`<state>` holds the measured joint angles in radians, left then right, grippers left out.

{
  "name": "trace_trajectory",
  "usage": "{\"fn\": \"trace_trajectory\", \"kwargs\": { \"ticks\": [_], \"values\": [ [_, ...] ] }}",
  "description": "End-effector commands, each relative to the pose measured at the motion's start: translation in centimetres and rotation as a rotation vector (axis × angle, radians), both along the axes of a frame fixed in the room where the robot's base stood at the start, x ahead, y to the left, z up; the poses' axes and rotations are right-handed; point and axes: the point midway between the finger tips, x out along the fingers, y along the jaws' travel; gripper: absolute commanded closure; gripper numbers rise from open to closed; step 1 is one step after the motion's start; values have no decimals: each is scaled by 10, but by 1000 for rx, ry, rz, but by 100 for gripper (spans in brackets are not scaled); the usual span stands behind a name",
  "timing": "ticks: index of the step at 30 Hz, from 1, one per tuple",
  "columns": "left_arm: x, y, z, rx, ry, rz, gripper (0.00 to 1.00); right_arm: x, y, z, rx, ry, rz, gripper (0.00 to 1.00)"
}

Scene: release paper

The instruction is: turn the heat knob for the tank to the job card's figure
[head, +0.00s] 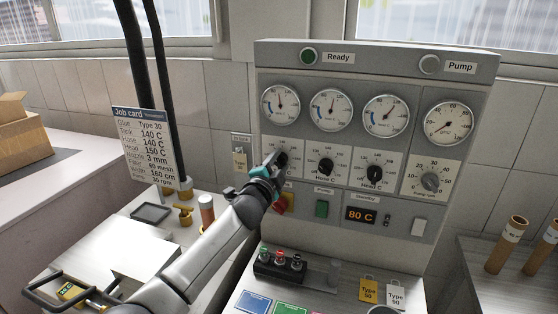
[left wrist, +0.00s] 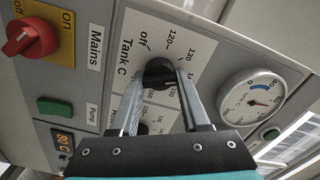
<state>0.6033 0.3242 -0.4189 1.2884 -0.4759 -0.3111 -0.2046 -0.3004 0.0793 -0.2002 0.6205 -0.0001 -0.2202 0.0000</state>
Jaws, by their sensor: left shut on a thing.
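The job card (head: 144,145) hangs at the left in the head view and reads Tank 140 C. The black tank knob (left wrist: 160,76) sits on its white dial plate, marked "Tank C" with "off", 120 and 130 readable in the left wrist view. My left gripper (head: 273,168) is shut on this knob, with a finger on either side of it. The arm and gripper hide much of the tank dial in the head view. Which figure the knob's pointer marks I cannot tell. My right gripper is not in view.
The hose knob (head: 326,166) and head knob (head: 375,173) stand to the right on the same panel. The red mains switch (left wrist: 27,37) and green pump button (head: 321,208) are close below. A display (head: 361,215) reads 80 C. A button box (head: 280,265) stands below the panel.

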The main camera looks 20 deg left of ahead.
Motion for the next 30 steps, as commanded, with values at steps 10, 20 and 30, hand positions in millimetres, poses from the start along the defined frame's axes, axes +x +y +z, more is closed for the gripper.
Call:
{"fn": "trace_trajectory", "kwargs": {
  "ticks": [10,20,30],
  "values": [
    [0,0,-1,268,-8,0,100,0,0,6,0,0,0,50],
    [0,0,-2,395,-13,0,100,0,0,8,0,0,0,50],
    [0,0,-2,417,-13,0,100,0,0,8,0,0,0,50]
  ]
}}
